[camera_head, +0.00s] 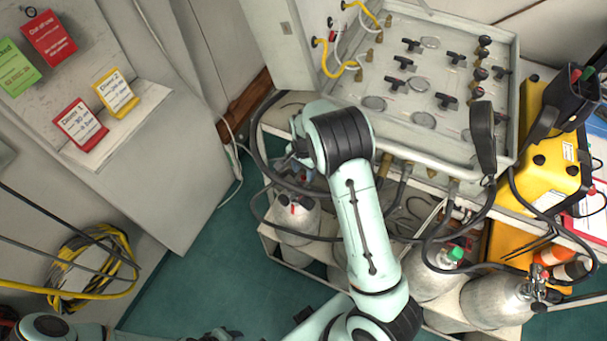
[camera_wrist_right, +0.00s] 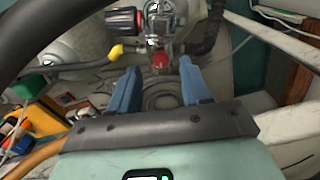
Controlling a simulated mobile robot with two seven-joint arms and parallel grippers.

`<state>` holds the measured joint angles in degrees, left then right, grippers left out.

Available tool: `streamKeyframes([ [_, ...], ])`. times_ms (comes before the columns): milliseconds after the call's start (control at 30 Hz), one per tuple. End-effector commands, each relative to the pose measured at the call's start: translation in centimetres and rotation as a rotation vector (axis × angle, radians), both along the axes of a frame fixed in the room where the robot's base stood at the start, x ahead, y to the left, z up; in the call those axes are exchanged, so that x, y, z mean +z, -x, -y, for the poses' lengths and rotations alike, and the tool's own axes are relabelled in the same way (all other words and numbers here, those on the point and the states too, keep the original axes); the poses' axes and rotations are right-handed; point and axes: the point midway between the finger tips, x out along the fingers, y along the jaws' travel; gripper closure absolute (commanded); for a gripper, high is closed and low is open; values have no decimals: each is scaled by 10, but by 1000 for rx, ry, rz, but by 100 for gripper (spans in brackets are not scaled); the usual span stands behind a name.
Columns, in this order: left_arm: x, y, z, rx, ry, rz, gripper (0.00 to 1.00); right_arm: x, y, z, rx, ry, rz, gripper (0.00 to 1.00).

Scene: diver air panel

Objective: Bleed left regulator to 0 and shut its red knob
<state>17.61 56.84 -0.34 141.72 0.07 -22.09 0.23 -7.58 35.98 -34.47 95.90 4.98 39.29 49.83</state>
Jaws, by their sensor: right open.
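In the right wrist view my right gripper (camera_wrist_right: 158,68) is open, its two blue fingers apart. A small red knob (camera_wrist_right: 160,62) shows between and just past the fingertips; I cannot tell whether they touch it. It sits on a metal regulator body (camera_wrist_right: 160,22) with a black and red side knob (camera_wrist_right: 124,21), by a grey cylinder (camera_wrist_right: 62,32). In the head view my right arm reaches above the left cylinder (camera_head: 295,222); its wrist hides much of the regulator and the fingers. What seems to be my left gripper (camera_head: 218,335) is cut by the bottom edge.
The air panel (camera_head: 395,120) with several black valve handles stands behind my right arm. Black hoses (camera_head: 262,150) loop around the left cylinder.

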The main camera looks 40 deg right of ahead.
Motion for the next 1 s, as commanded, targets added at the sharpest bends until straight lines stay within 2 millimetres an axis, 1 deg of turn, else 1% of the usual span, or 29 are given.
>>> streamKeyframes([
  [33, -1, 1, 0, 0, 0, -1, 57, -9, 1, 1, -1, 0, -3, 52],
  [200, -2, 1, 0, 0, 0, -1, 57, -25, 0, 0, -2, 0, 0, 52],
  [333, -2, 1, 0, 0, 0, -1, 57, -30, 0, 0, -1, 0, 1, 52],
  [567, -2, 1, 0, 0, 0, -1, 57, -30, 0, 0, -1, 0, 1, 52],
  [667, -2, 1, 0, 0, 0, -1, 57, -30, 0, 0, -1, 0, 1, 82],
  [700, -2, 1, 0, 0, 0, -1, 57, -30, 0, 0, -1, 0, 1, 95],
  [733, -2, 1, 0, 0, 0, -1, 57, -30, 0, 0, -1, 0, 1, 100],
  [1000, -3, 2, 0, 0, -1, -1, 57, -30, 0, 0, 13, 0, 1, 100],
])
